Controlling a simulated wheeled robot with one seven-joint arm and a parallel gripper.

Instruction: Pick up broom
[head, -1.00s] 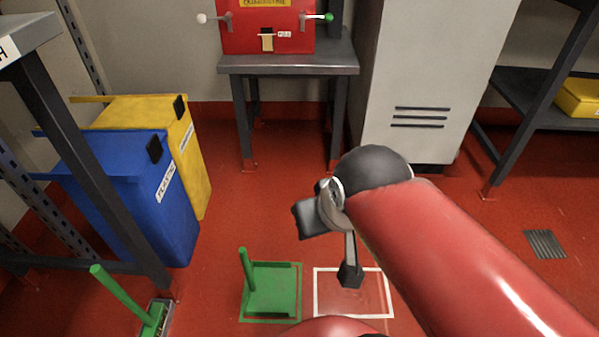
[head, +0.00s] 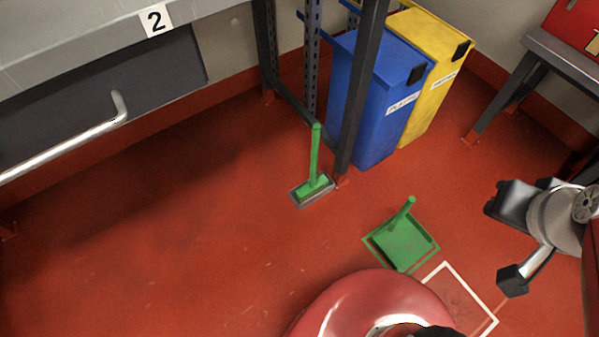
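The broom (head: 315,155) has a green upright handle and a green head. A dark tip on a silver link shows, but the finger gap cannot be made out. Nothing is visibly held.
A white floor outline (head: 484,300) is empty beside the dustpan. A blue bin (head: 378,105) and yellow bin (head: 425,105) stand behind the table leg (head: 358,110). A workbench marked 2 (head: 100,30) with a long handle is at the left. The floor left of the broom is clear.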

